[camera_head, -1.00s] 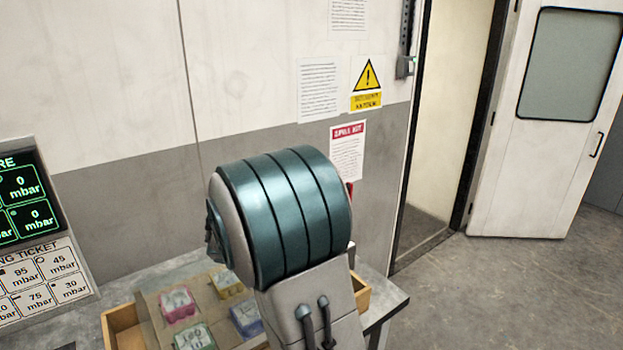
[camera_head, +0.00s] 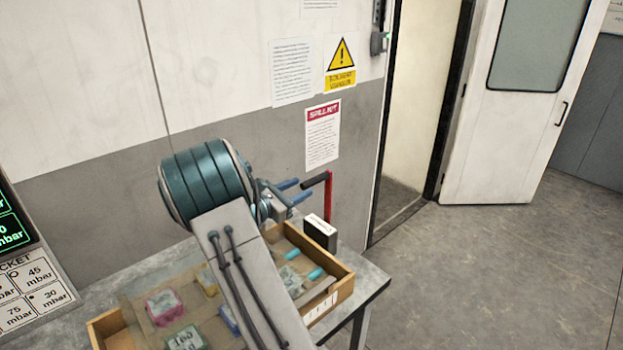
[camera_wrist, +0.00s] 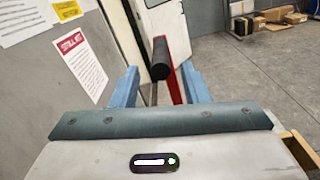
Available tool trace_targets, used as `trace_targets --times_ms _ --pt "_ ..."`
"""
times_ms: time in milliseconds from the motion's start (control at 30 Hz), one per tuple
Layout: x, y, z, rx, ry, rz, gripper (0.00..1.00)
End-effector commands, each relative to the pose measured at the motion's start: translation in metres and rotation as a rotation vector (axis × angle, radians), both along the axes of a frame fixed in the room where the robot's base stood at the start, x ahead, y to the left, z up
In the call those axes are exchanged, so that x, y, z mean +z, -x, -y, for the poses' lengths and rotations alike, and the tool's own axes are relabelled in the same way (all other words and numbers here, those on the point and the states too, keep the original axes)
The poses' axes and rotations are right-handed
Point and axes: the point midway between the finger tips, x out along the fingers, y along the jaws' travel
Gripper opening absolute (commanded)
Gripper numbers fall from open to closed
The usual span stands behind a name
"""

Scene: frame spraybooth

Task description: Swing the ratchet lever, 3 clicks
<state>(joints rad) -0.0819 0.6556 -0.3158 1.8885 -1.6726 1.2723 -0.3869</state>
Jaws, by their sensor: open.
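The ratchet lever is a red upright bar (camera_head: 328,200) with a black grip (camera_head: 316,180) sticking out to the left at its top. It stands at the right end of the bench, near the wall. My gripper (camera_head: 294,191) is open, with its two blue fingers pointing at the black grip from the left. In the wrist view the black grip (camera_wrist: 160,60) appears between the open fingers (camera_wrist: 160,85), end-on, with the red bar (camera_wrist: 172,90) behind it. The fingers do not appear to touch it.
A wooden tray (camera_head: 344,284) with colored blocks lies on the grey bench (camera_head: 372,285) under my arm. A black box with a white top (camera_head: 320,232) stands beside the lever. A display board (camera_head: 30,280) is at left. An open door (camera_head: 520,100) and clear floor lie right.

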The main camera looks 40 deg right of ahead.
Motion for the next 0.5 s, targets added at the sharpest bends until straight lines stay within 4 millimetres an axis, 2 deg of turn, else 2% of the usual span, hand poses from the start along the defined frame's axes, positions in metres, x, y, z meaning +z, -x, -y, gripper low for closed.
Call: trace_targets --times_ms 33,200,333,500 --pt "0.003 0.0 0.011 -0.005 0.0 -0.001 0.41" --pt "0.002 -0.002 0.038 -0.004 0.0 0.0 0.41" --pt "0.001 -0.002 0.05 -0.005 -0.001 0.0 0.41" --pt "0.0 -0.003 0.054 -0.003 -0.001 0.001 0.41"
